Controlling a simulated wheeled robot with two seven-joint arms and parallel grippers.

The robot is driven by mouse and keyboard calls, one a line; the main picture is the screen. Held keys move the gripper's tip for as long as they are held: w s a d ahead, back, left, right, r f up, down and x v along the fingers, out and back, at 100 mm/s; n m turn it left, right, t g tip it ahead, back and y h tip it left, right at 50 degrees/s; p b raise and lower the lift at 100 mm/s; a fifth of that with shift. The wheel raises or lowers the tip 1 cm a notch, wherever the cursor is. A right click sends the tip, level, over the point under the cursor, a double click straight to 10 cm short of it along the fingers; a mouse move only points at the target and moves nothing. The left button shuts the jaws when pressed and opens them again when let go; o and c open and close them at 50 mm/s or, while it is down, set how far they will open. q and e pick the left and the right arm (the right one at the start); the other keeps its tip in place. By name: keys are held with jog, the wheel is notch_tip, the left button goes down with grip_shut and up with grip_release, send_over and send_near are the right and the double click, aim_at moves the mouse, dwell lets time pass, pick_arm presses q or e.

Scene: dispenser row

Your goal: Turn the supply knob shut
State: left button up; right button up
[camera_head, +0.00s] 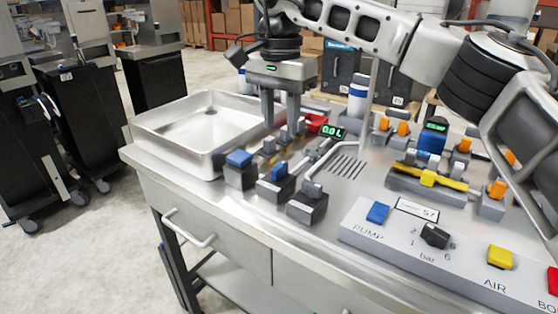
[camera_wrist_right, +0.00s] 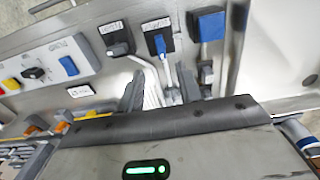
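Three small dark boxes with tops stand near the front left of the steel counter in the head view: a square blue top (camera_head: 239,159), a blue lever-like knob (camera_head: 279,171) in the middle and a grey lever knob (camera_head: 311,190). They also show in the wrist view as the blue block (camera_wrist_right: 207,25), the blue knob (camera_wrist_right: 158,43) and the grey knob (camera_wrist_right: 118,48). Their small labels are not clearly readable, so I cannot tell which is the supply knob. My right gripper (camera_head: 281,118) points down behind the boxes, open, with nothing visible between its fingers. My left gripper is out of view.
A steel basin (camera_head: 163,127) lies left of the boxes. A grey control panel (camera_head: 395,247) with a blue button, black dial and yellow button is at the front right. A yellow-handled valve (camera_head: 429,179) and orange-topped fittings stand behind it. A green-lit readout (camera_head: 332,131) is near my gripper.

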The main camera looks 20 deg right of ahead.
aim_at(280, 165)
notch_tip(280, 165, down, 9)
jog(key=shift+f, duration=0.1)
dwell(0.3)
grip_shut()
